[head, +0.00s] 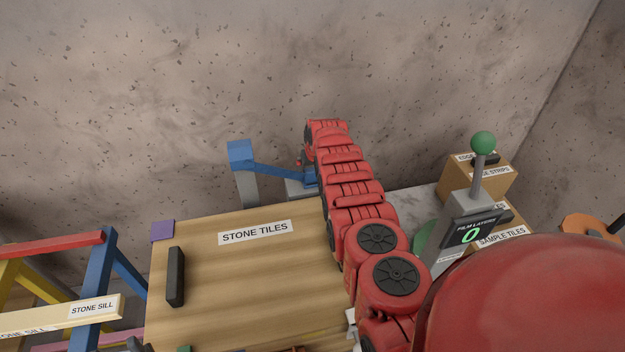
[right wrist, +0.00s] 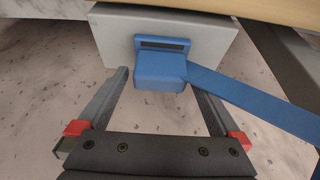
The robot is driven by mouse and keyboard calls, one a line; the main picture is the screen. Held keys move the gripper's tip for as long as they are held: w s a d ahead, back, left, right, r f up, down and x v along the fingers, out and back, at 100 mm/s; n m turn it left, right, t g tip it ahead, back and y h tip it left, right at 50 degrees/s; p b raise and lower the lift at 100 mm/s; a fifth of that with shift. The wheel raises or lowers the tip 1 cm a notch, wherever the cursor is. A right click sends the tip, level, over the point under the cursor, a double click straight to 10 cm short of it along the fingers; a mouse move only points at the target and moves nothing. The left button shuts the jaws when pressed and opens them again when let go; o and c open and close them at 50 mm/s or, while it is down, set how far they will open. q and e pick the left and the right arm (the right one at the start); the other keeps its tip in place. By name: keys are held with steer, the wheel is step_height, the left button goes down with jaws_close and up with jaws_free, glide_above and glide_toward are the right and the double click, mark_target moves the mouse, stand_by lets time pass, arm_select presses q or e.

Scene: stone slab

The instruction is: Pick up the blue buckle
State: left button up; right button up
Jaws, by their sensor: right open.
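The blue buckle (right wrist: 160,72) is a chunky block with a dark slot, set against a pale grey block (right wrist: 215,45) in the right wrist view. A blue strap (right wrist: 255,103) runs from it to the right. Nothing is held, and contact cannot be told. My left gripper is not seen.
A wooden crate (head: 285,270) labelled STONE TILES stands in front of the buckle. A film layers lever stand (head: 468,225) and small boxes (head: 478,180) are at right. Coloured trestles (head: 90,290) stand at left. A stone wall (head: 200,80) rises behind.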

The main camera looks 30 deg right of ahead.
steer(key=c, duration=1.3)
steer(key=shift+c, duration=0.2)
